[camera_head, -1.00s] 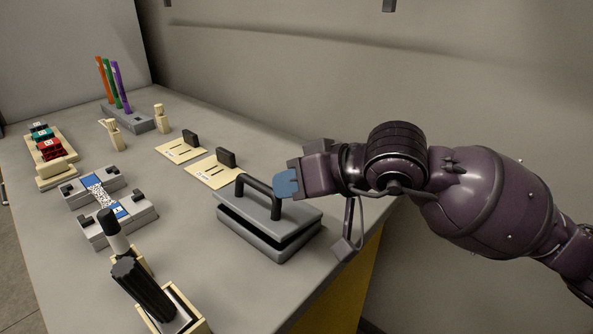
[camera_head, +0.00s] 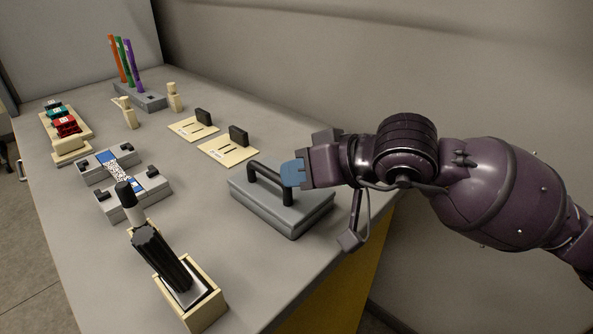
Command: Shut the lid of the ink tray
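The grey ink tray (camera_head: 285,213) sits on the right part of the table. Its flat lid lies down on the base, with only a thin seam between them. A black bar handle (camera_head: 265,181) stands on the lid. My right gripper (camera_head: 291,174) has its blue fingertips at the handle's right end, touching it or very close. The view does not show whether the fingers are apart or together. My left gripper is not in view.
A cream holder (camera_head: 205,312) with a black ribbed roller (camera_head: 162,258) stands at the front. Grey clamp blocks (camera_head: 134,196), cream cards with black tabs (camera_head: 229,150), coloured ink holders (camera_head: 66,127) and a pen rack (camera_head: 139,97) stand left and behind. The right table edge is close to the tray.

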